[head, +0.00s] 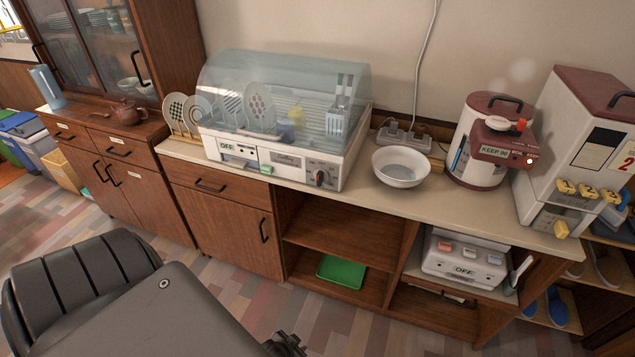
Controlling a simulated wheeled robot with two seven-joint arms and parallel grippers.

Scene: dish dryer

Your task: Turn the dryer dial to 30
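The dish dryer (296,162) is a white unit with a clear bluish lid, which is down. It stands on the counter at the centre of the head view. Its round dark dial (321,177) with a red mark is on the right of the front panel; the setting is too small to read. My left gripper (286,346) seems to be the small dark part at the bottom edge, mostly cut off, well below and apart from the dryer. Its fingers cannot be made out. My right gripper is not in view.
Plates stand in a rack (187,136) left of the dryer. A white bowl (400,167), a power strip (404,138) and a red-and-white pot (482,140) are to its right. A dispenser (584,145) stands far right.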

